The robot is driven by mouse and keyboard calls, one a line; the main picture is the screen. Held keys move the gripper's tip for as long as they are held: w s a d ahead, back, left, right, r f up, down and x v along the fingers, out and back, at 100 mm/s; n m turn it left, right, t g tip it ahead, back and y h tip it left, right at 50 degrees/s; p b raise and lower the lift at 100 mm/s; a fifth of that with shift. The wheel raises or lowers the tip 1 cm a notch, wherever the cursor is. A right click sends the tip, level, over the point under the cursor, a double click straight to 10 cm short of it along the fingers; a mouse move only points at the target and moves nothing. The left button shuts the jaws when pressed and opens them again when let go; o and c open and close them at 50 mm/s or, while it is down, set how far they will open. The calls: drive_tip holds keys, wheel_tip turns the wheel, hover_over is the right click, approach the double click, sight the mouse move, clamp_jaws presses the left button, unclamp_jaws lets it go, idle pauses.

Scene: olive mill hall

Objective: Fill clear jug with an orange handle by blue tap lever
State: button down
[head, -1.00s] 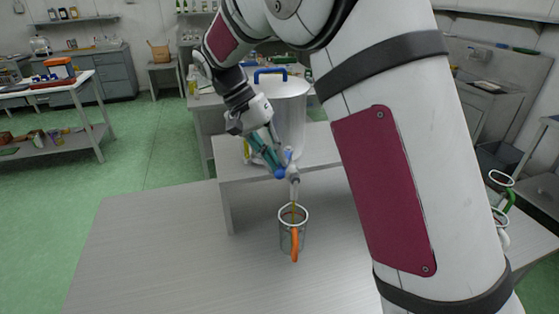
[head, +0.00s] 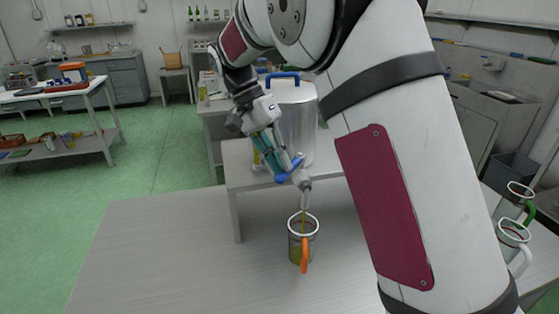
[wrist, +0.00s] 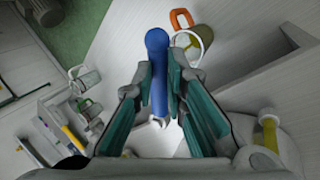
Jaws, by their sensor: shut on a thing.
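The clear jug with an orange handle (head: 297,246) stands upright on the grey table under the tap spout (head: 305,196). A thin yellow-green stream runs from the spout into it, and yellow-green liquid shows inside. The jug also shows in the wrist view (wrist: 186,42), its handle at the top. The blue tap lever (wrist: 157,75) lies between my gripper's fingers, which are shut on it. In the head view my gripper (head: 281,160) is at the lever (head: 289,174), in front of the silver tank (head: 300,112). The tank is partly hidden by my arm.
The tank stands on a raised grey shelf (head: 236,166). Two more clear jugs, one with a green handle (head: 524,200) and one with a white handle (head: 514,234), stand at the right. The table's left part is clear.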

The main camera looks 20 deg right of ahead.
drive_tip(key=c, duration=1.6)
unclamp_jaws()
drive_tip(key=shift+s+f, duration=0.15)
drive_tip(key=shift+f, duration=0.15)
drive_tip(key=shift+o, duration=0.2)
drive_tip(key=shift+r, duration=0.1)
drive_tip(key=v, duration=1.2)
drive_tip(key=shift+c, duration=0.5)
